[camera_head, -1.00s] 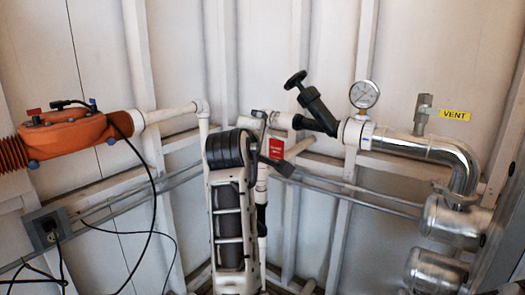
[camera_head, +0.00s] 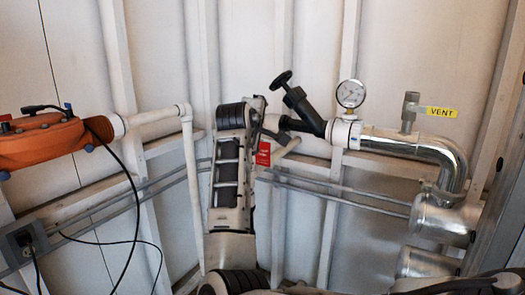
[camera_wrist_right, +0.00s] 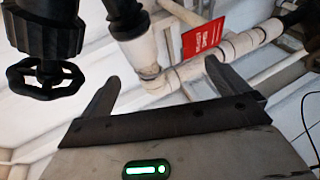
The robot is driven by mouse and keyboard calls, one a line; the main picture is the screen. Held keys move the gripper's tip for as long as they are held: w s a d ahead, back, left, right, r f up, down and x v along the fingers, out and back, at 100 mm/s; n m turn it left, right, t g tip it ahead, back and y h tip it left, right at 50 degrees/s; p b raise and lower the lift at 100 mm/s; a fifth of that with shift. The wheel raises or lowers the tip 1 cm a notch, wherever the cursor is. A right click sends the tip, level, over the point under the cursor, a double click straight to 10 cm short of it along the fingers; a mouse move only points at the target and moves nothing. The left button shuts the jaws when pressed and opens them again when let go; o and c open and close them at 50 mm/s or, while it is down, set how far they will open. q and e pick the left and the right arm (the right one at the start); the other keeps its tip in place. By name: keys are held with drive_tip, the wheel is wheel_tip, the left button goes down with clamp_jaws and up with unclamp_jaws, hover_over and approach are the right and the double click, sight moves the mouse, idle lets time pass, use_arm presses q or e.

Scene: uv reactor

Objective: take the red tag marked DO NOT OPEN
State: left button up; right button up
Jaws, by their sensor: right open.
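The red tag (camera_head: 263,153) hangs at the white pipework just right of my right arm in the head view. My left gripper is not in view.
A black valve with a handwheel (camera_head: 282,80) stands above the tag; its handwheel (camera_wrist_right: 45,78) is left of the fingers in the wrist view. An orange unit (camera_head: 40,143) with cables is left.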

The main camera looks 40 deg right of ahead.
drive_tip(key=x, duration=0.5)
drive_tip(key=shift+w, duration=0.1)
drive_tip(key=shift+a, duration=0.1)
drive_tip(key=c, duration=1.4)
